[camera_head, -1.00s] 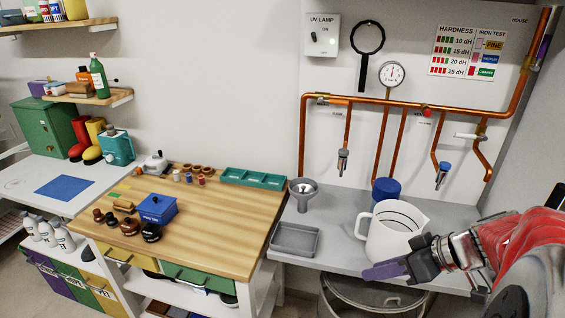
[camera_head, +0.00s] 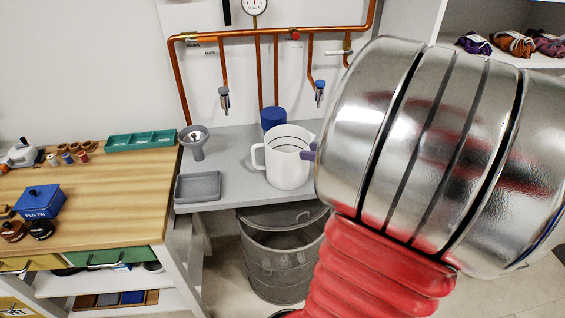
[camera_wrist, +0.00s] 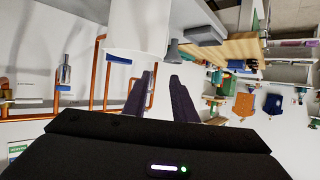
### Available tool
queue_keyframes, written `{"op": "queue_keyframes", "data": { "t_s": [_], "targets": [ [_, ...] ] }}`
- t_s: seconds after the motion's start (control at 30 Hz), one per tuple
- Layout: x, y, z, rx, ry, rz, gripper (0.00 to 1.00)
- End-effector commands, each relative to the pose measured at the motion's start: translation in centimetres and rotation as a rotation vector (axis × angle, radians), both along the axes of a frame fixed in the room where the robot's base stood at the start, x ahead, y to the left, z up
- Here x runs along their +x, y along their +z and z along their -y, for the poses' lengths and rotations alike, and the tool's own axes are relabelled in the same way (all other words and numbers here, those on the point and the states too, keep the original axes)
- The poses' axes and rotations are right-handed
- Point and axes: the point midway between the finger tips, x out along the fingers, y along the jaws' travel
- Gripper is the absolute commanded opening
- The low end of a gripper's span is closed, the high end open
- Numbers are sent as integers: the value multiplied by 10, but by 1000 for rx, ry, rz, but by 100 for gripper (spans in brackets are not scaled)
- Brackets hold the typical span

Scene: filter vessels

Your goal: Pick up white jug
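The white jug (camera_head: 286,170) stands upright on the grey bench (camera_head: 238,140), its handle on the left and its open rim upward. In the wrist view the jug (camera_wrist: 138,28) appears large at the top, beyond the fingertips. My gripper (camera_wrist: 162,78) shows there with two dark purple fingers spread apart and nothing between them. In the head view only a purple fingertip shows, by the jug's right side near the rim. My arm hides the rest of the gripper. I cannot tell whether the finger touches the jug.
A blue cylinder (camera_head: 273,117) stands behind the jug. A metal funnel (camera_head: 195,140) and a grey tray (camera_head: 198,187) are to its left. Copper pipes with taps (camera_head: 320,91) run along the wall above. A metal bin (camera_head: 283,262) stands below the bench.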

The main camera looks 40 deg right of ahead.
Motion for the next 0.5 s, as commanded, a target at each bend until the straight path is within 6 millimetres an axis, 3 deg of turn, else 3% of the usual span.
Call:
{"op": "queue_keyframes", "data": {
  "t_s": [0.5],
  "targets": [
    [49,-21,-8,3,3,-1,25]
  ]
}}
